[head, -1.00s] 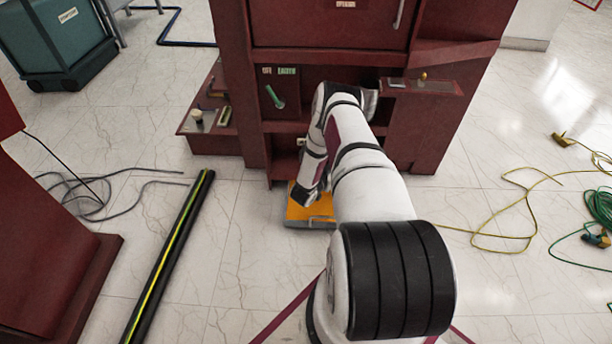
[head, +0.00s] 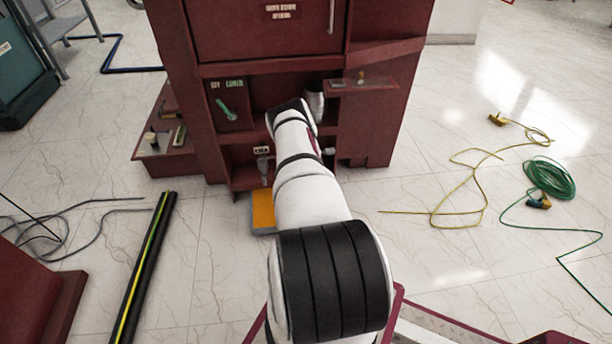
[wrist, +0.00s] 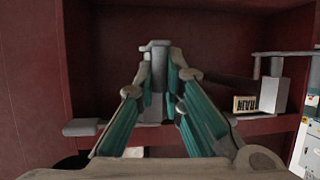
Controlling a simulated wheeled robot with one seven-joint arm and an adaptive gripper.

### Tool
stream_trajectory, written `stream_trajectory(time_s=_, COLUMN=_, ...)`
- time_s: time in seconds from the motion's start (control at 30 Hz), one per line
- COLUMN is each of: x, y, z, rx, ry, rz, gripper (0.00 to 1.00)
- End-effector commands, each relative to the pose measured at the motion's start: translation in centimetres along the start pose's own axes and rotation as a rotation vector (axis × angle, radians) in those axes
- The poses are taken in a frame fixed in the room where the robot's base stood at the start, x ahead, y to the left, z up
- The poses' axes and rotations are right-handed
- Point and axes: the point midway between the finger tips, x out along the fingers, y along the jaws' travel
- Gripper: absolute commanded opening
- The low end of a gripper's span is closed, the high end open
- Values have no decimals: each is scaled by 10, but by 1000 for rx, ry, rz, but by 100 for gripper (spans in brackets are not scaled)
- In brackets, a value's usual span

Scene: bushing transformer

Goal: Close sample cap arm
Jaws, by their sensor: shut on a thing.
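My gripper (wrist: 160,82) shows in the wrist view, with its teal-lined fingers closed in on a grey upright piece (wrist: 155,48) inside a dark red recess. This piece may be the sample cap arm; the fingers hide much of it, so I cannot tell for sure. In the head view my arm reaches into the open lower bay of the dark red cabinet (head: 265,42), and my own wrist hides the gripper and what it holds.
A shelf edge (wrist: 262,125) crosses the recess, with a labelled grey block (wrist: 270,95) at right. A green handle (head: 228,108) is in the left bay. A small shelf (head: 362,84) juts out at right. An orange-topped box (head: 262,208) and black pole (head: 148,262) lie on the floor.

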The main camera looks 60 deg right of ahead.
Motion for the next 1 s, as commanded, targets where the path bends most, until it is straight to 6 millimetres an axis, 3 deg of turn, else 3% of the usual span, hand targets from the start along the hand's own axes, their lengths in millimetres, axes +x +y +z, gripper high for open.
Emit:
stream_trajectory(time_s=0.57, x=-1, y=4, z=3, rx=-13, ry=-5, rz=-26, gripper=0)
stream_trajectory(time_s=0.6, x=-1, y=4, z=3, rx=-13, ry=-5, rz=-26, gripper=16)
stream_trajectory(time_s=0.67, x=-1, y=4, z=3, rx=-12, ry=-5, rz=-26, gripper=30)
stream_trajectory(time_s=1.0, x=-2, y=3, z=1, rx=-12, ry=-2, rz=-28, gripper=30)
